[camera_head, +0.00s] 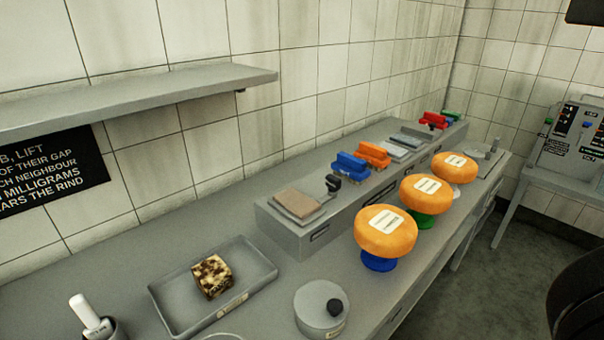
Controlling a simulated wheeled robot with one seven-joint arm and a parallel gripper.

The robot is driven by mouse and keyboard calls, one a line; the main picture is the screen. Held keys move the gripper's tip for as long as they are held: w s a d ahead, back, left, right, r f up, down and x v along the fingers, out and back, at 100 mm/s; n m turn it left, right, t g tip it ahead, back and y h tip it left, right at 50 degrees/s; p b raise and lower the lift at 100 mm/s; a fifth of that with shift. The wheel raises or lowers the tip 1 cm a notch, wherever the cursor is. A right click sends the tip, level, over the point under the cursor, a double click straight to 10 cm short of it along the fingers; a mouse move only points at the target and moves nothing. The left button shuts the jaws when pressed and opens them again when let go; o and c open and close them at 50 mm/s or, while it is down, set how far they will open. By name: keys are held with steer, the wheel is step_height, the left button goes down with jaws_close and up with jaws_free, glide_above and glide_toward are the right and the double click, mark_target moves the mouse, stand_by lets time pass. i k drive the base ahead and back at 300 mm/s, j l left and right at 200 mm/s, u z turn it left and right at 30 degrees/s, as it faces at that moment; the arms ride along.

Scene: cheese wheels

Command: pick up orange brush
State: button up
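The orange brush (374,154) lies on the raised grey ledge along the back of the counter, near the tiled wall. My gripper is not in view, and nothing visible holds the brush.
Three orange cheese wheels (385,237) on coloured stands line the counter's front. Red (433,119) and green (452,114) blocks lie farther along the ledge. A tray (165,306) and round lidded tin (313,312) stand nearer. A shelf (170,91) juts from the wall.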

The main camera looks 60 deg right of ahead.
mark_target(375, 156)
steer(key=z, duration=1.65)
